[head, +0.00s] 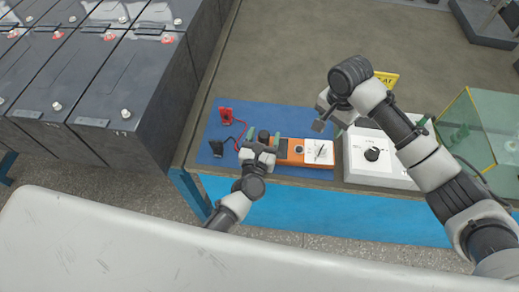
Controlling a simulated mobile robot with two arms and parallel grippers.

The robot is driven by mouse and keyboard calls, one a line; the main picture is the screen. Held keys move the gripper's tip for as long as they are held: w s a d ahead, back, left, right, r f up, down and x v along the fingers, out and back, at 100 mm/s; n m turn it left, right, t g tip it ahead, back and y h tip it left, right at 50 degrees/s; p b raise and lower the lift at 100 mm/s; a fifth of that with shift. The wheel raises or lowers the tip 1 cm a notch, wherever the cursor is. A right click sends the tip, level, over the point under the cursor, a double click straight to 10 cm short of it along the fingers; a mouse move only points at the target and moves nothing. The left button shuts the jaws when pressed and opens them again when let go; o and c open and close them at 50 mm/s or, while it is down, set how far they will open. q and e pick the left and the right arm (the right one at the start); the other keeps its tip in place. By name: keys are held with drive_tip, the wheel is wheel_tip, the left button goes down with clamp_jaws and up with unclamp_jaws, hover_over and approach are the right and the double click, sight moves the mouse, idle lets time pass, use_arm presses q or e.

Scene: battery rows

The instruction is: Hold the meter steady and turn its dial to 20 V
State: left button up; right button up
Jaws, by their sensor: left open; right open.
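The orange meter (291,158) lies on the blue mat (240,172) on the bench. A small dark round part shows near its middle, and a white panel (319,151) with dark marks is at its right end; I cannot read the dial setting. My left gripper (263,138) is open at the meter's left end and hides part of it; I cannot tell whether it touches. My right gripper (328,127) is open and empty, above and near the meter's right end. A red clip (225,116) and a black clip (216,147) lie left of the meter with their leads.
A white box (380,171) with a dark knob (372,154) stands right of the meter. A yellow sign (387,80) is behind my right arm. A green transparent case (487,120) stands at the right. Large black batteries (130,100) fill the left.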

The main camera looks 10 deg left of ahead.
use_arm(q)
drive_tip(key=shift+w, duration=0.95)
drive_tip(key=c, duration=1.1)
drive_tip(key=shift+c, duration=0.2)
